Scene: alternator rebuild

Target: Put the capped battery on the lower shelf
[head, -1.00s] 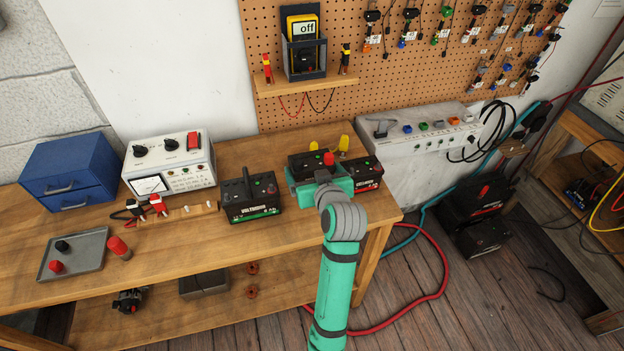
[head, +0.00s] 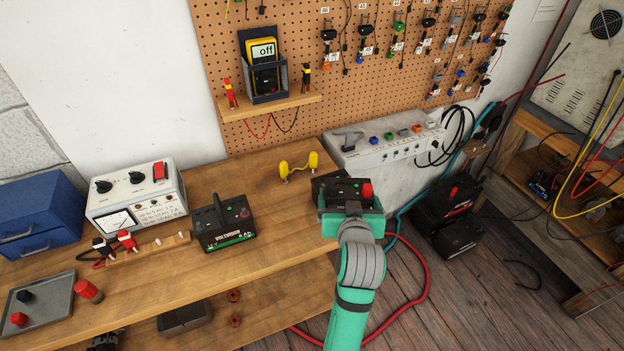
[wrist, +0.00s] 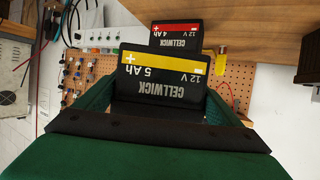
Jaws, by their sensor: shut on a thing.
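My gripper (head: 350,212) is shut on a black battery with a red cap (head: 366,190), at the right end of the workbench. In the wrist view, the held battery (wrist: 160,75) shows a yellow label reading Cellwick 12 V 5 Ah. Behind it in that view is another black battery with a red 12 V 4 Ah label (wrist: 175,38); in the head view it is mostly hidden behind the held one. The lower shelf (head: 275,300) runs under the bench top, its right part bare. Whether the held battery touches the bench is unclear.
A black battery with a handle (head: 225,222) stands mid-bench. Yellow clamps (head: 298,165) lie behind. On the lower shelf are a grey bin (head: 183,318) and two copper rings (head: 234,296). Black batteries (head: 445,215) sit on the floor right, by a red hose (head: 425,290).

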